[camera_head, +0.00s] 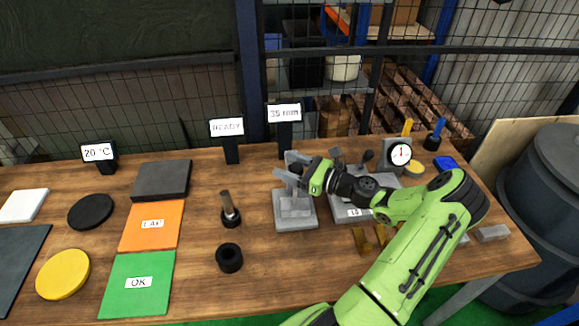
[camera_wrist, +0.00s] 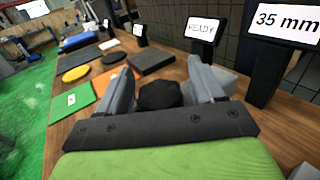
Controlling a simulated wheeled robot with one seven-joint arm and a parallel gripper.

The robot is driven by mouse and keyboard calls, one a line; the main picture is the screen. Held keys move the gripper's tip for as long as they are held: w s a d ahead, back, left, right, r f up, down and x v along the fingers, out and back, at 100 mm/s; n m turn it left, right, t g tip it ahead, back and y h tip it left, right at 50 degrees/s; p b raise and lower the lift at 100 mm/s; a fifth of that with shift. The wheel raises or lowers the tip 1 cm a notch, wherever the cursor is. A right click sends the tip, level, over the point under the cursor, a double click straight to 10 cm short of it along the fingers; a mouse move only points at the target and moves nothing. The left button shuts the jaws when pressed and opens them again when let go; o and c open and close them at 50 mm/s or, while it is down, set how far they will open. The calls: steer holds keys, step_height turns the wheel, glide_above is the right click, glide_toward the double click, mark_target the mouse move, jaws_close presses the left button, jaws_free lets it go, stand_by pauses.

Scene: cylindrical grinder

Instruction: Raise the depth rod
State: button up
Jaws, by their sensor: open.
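A grey block fixture with a wide base (camera_head: 296,220) stands mid-table, in front of the sign reading 35 mm. A dark round knob (camera_head: 296,169) shows at its top among my fingers; I take it for the head of the depth rod. The rod itself I cannot make out. My gripper (camera_head: 287,167) is open at the top of the fixture, reaching in from the right. In the wrist view the black knob (camera_wrist: 160,96) lies between my two spread grey fingers, with gaps on both sides. Whether a finger touches it I cannot tell.
Signs reading 35 mm (camera_head: 284,113) and READY (camera_head: 227,127) stand behind. A black holder with a metal pin (camera_head: 229,209) and a black ring (camera_head: 229,258) are to the left. A grey plate with a dial gauge (camera_head: 400,154) nearby is to the right.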

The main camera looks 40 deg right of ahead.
steer(key=shift+c, duration=0.3)
jaws_close()
step_height(320, 180, up, 6)
steer(key=p, duration=0.7)
steer(key=shift+w+f, duration=0.1)
steer(key=shift+f, duration=0.05)
steer(key=shift+c, duration=1.1)
jaws_free()
steer(key=shift+o, duration=1.4)
steer(key=shift+f, duration=0.1)
